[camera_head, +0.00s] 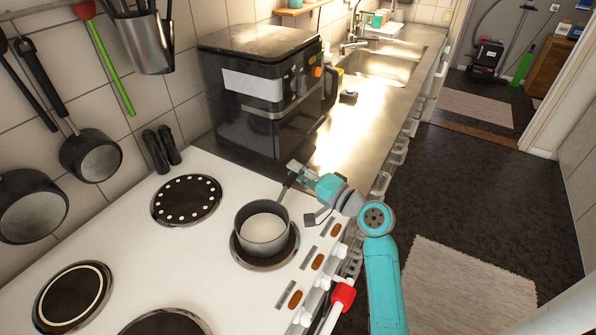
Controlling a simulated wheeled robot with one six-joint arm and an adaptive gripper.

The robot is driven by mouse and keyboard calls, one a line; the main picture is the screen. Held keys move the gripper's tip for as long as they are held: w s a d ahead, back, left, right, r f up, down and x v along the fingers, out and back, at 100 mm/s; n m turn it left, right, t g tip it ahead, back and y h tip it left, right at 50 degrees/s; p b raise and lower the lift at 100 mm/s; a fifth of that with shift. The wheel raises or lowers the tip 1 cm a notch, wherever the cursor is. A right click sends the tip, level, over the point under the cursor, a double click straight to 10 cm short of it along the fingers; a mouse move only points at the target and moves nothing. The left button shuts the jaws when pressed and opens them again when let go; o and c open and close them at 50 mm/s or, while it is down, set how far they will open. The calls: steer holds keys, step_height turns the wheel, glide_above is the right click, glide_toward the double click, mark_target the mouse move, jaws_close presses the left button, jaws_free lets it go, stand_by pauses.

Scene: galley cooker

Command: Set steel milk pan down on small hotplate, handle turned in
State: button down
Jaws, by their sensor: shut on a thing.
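The steel milk pan (264,238) is upright over a dark hotplate (290,250) near the front edge of the white cooker. The plate's rim shows around the pan's lower side; I cannot tell whether the base touches it. The pan holds something pale or has a pale inside. Its dark handle (284,190) points up and right, toward the worktop and the black appliance. My gripper (293,172) is shut on the handle near its end. The fingers partly hide the handle end.
Other hotplates are a dotted one (186,200), a ringed one (73,297) and one cut off below. A black appliance (262,95) stands close behind my gripper. Knobs (322,283) and a red-ended thing (343,295) line the front edge. Pans hang on the left wall.

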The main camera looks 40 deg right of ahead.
steer(key=c, duration=1)
jaws_free()
steer(key=shift+f, duration=0.1)
steer(key=shift+c, duration=0.2)
steer(key=v, duration=1.2)
steer(key=shift+s, duration=0.1)
